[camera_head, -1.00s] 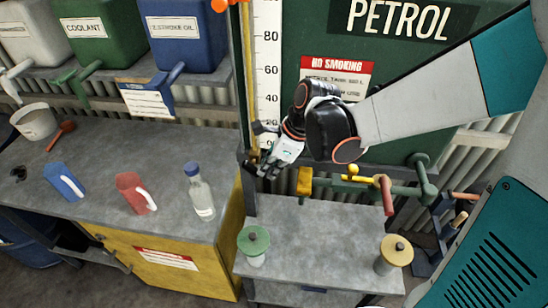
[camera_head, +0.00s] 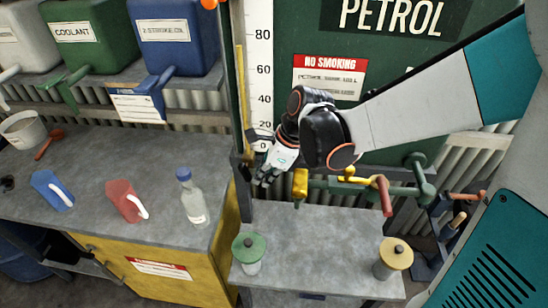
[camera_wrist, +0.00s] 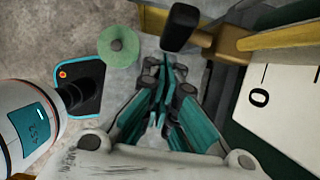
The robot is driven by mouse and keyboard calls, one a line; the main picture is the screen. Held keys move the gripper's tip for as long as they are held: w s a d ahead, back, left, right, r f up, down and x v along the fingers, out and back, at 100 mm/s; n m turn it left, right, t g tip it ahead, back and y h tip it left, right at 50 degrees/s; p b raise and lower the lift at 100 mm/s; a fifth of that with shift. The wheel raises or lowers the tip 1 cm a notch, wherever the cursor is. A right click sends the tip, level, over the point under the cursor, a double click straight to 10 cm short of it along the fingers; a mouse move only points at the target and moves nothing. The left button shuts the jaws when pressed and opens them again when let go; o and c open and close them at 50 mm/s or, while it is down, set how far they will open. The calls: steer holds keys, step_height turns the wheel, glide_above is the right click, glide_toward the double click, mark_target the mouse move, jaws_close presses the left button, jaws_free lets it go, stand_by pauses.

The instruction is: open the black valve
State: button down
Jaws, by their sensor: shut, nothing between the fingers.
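The black valve handle (camera_wrist: 180,27) shows in the wrist view as a dark block beside a brass-coloured fitting (camera_wrist: 218,38). It lies just beyond my fingertips, with a small apparent gap. My gripper (camera_wrist: 164,68) is shut and empty, its teal fingers together and pointing towards the handle. In the head view my gripper (camera_head: 266,176) hangs at the lower left of the green petrol tank (camera_head: 300,120), near the foot of the level gauge (camera_head: 261,75). The black handle is hard to make out there.
A yellow valve (camera_head: 300,184) and a red-handled pipe (camera_head: 384,195) sit right of my gripper. Below is a grey bench (camera_head: 310,235) with a green-lidded jar (camera_head: 249,250) and a yellow-lidded one (camera_head: 394,257). A bottle (camera_head: 193,200) stands on the left counter.

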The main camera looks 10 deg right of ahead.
steer(key=shift+r, duration=0.1)
steer(key=shift+s+r+p, duration=0.1)
steer(key=shift+r+p, duration=0.5)
steer(key=shift+r, duration=0.1)
steer(key=v, duration=1.2)
stand_by(0.4)
